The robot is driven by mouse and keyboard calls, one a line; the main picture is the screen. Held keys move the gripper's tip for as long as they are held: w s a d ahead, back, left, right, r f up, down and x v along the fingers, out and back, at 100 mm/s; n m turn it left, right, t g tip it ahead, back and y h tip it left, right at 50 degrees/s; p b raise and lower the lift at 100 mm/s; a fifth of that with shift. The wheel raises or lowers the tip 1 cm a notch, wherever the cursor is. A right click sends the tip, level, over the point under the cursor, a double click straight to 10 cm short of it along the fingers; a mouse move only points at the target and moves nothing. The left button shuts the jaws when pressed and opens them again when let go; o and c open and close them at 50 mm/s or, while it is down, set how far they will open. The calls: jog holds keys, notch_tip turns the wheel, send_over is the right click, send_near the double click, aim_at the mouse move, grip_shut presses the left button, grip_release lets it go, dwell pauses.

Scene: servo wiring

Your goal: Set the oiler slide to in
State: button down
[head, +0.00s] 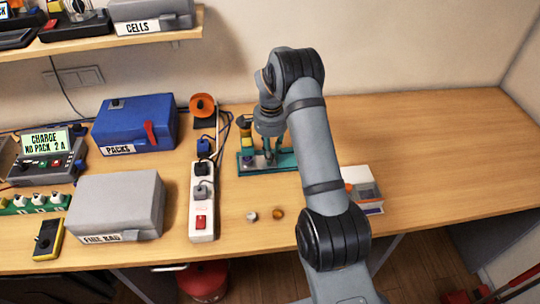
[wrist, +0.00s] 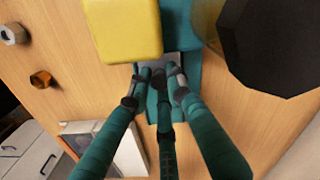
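A teal device (head: 282,160), probably the oiler, sits on the bench with a yellow part at its left end. In the wrist view its teal body (wrist: 184,62) lies behind a yellow block (wrist: 127,30) and a large black round part (wrist: 275,40). A small grey plate (wrist: 155,59) shows just beyond my fingertips. My gripper (head: 268,155) is down at the device; in the wrist view its teal fingers (wrist: 157,78) converge close together over the device. Whether they hold anything is hidden. The slide's position is not readable.
A white power strip (head: 204,200) stands left of the device. A small silver piece (head: 252,215) and a brass piece (head: 278,212) lie in front. A white box (head: 357,176) stands right, partly behind my arm. The bench farther right is clear.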

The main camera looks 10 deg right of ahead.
jog(key=c, duration=1.7)
grip_release()
jog(key=shift+w+a, duration=0.1)
jog(key=shift+a, duration=0.3)
jog(key=shift+c, duration=0.2)
jog(key=shift+o, duration=0.8)
jog(key=shift+d, duration=0.15)
jog(key=shift+r, duration=0.15)
notch_tip(320, 180, up, 12)
